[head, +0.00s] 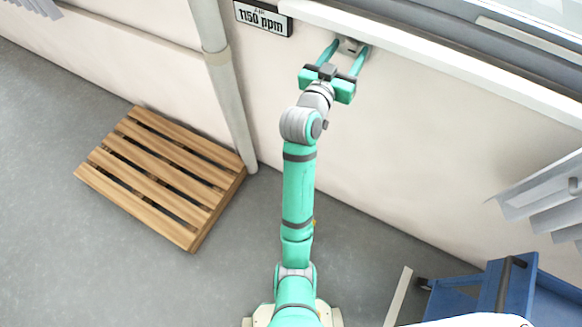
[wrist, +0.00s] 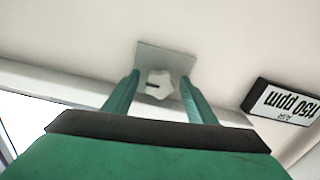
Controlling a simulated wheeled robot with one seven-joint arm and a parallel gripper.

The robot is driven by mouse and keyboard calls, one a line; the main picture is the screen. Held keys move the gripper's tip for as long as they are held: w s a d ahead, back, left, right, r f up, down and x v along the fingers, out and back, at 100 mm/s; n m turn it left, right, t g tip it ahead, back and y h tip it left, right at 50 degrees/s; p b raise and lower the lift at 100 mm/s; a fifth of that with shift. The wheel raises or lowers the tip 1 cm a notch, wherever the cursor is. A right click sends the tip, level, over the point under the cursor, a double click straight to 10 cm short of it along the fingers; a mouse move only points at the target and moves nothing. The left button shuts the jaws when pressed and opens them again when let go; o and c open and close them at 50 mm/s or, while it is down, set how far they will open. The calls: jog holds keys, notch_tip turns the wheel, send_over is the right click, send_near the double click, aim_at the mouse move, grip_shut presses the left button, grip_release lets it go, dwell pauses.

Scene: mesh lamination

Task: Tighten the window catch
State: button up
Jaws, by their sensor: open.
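The window catch is a small pale knob (wrist: 160,84) with a dark slot, on a grey square plate (wrist: 150,57) fixed to the wall. In the head view the catch (head: 350,46) sits just under the white window sill, partly hidden by my gripper. My gripper (head: 345,52) is open, with its two green fingers pointing at the wall. In the wrist view the fingers of my gripper (wrist: 158,82) stand on either side of the knob, with a gap on both sides. The knob appears between the fingertips, but I cannot tell how deep it is between them.
A sign reading 1150 ppm (head: 263,18) is on the wall left of the catch. A pipe (head: 225,80) runs down the wall. A wooden pallet (head: 160,170) lies on the floor at left. A blue cart (head: 510,290) stands at lower right. Grey slats (head: 545,195) hang at right.

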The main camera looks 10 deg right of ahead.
jog(key=shift+n, duration=1.1)
jog(key=v, duration=1.1)
jog(key=s+a+f+n+y, duration=0.2)
jog(key=s+a+f, duration=0.3)
jog(key=f, duration=0.4)
jog(key=s+a+f+n+t+y, duration=0.1)
jog(key=s+a+f+n+y, duration=0.1)
jog(key=s+a+f+y, duration=0.3)
jog(key=s+f, duration=0.3)
jog(key=f, duration=0.1)
jog(key=shift+n, duration=0.3)
jog(key=shift+s+a+f, duration=0.1)
